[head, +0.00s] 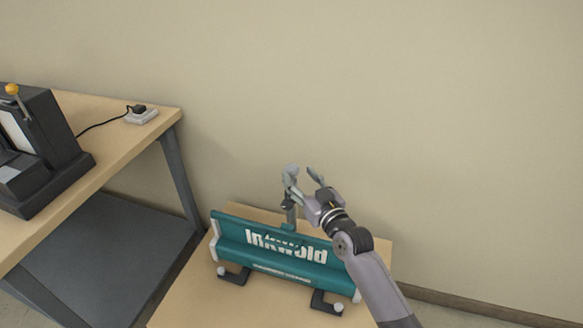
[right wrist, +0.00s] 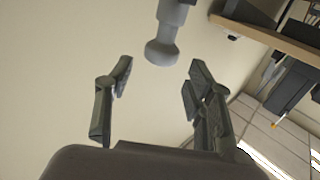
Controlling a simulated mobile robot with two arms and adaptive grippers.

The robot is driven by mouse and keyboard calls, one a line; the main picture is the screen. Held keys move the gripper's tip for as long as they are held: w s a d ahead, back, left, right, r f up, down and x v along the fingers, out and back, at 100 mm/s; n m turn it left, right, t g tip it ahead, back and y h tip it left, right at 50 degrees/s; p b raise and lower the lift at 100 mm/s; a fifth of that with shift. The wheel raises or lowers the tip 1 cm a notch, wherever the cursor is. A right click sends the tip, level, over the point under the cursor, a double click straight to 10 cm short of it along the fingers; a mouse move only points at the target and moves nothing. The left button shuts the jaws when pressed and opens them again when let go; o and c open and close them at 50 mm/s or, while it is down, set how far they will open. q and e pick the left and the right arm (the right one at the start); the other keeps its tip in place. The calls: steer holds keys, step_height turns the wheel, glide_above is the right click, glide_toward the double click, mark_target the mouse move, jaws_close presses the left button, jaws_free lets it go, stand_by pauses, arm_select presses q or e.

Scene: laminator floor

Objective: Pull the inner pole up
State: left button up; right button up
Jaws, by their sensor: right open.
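The teal banner stand base (head: 275,257), lettered "Inkwold", sits on a light wooden table. A short grey pole (head: 291,213) rises from the middle of the base. In the right wrist view the grey pole (right wrist: 170,30) ends in a rounded knob, seen at the top of the picture in line with the gap between the fingers. My right gripper (head: 303,176) is above the base, close to the pole top; its spread fingers also show in the right wrist view (right wrist: 158,78). Nothing is held. The gripper partly hides the pole top in the head view. My left gripper is not in view.
A second table (head: 120,110) at the left carries a dark machine (head: 45,145) with an orange-knobbed lever and a white socket block (head: 141,116) with a black plug and cable. A plain wall stands behind. The space above the base is otherwise clear.

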mark_target(295, 171)
steer(key=shift+b+x, duration=0.3)
steer(key=shift+x, duration=2.4)
steer(key=shift+d, duration=0.1)
steer(key=shift+c, duration=0.4)
jaws_close()
